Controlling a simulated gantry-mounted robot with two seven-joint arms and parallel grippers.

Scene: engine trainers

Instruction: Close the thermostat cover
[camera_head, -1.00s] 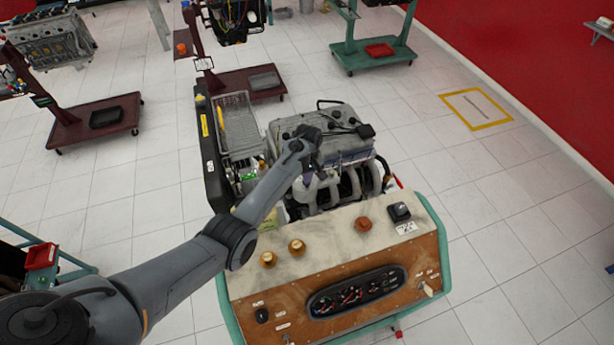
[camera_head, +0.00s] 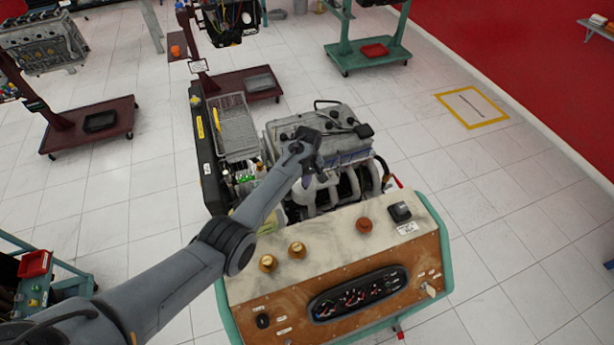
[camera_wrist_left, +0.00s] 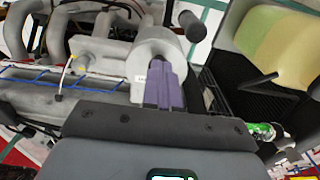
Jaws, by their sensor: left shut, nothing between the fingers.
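The engine (camera_head: 330,135) stands on a trainer stand behind a control panel. My left gripper (camera_head: 307,182) reaches over its near side, beside the pale intake pipes. In the left wrist view the purple fingers of my left gripper (camera_wrist_left: 166,72) are together with nothing between them. Their tips are at the lower edge of a pale grey rounded housing (camera_wrist_left: 165,35) with a small white label. I cannot tell whether they touch it, nor whether this housing is the thermostat cover or how far it is open. My right gripper is out of view.
The control panel (camera_head: 345,270) with gauges and knobs stands in front of the engine. A dark radiator frame (camera_head: 203,150) rises at the engine's left. In the left wrist view a dark hose end (camera_wrist_left: 192,26) is close right of the fingers. Open tiled floor lies right.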

